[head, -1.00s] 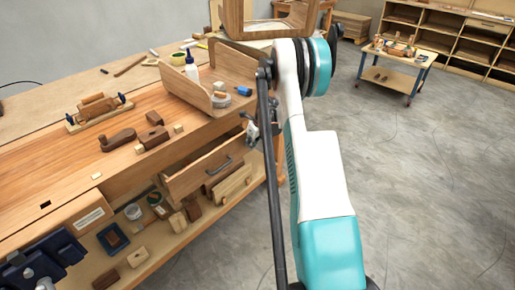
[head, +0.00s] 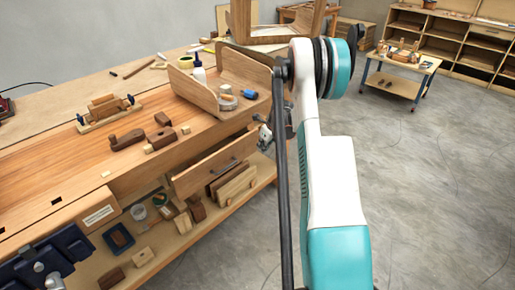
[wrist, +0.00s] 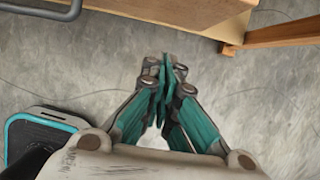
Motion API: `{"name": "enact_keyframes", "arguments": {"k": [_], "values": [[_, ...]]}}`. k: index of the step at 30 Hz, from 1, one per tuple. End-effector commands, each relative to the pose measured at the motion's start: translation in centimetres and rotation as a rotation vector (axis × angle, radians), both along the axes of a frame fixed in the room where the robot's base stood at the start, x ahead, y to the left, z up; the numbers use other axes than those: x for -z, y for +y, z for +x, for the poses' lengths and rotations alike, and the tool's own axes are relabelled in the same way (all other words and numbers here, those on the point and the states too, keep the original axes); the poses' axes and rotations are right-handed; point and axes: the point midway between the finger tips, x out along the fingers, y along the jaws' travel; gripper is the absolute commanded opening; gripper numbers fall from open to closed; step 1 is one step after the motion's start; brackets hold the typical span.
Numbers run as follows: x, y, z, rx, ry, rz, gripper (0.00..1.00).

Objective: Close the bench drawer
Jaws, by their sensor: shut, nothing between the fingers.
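My gripper (head: 265,138) is partly hidden by my arm and appears near the right end of the drawer front. In the wrist view my gripper (wrist: 166,62) is shut and empty, its fingertips pointing toward a wooden edge of the drawer (wrist: 170,10) with floor showing between them. The grey handle (wrist: 55,9) shows at the top left there.
A blue vise (head: 45,265) is at the lower left.

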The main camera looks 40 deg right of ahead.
Motion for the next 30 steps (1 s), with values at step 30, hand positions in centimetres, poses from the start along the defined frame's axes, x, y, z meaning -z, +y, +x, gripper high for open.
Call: {"name": "enact_keyframes", "arguments": {"k": [30], "values": [[-4.3,4.9,-7.2,-0.004,-0.360,0.035,0.00]]}}
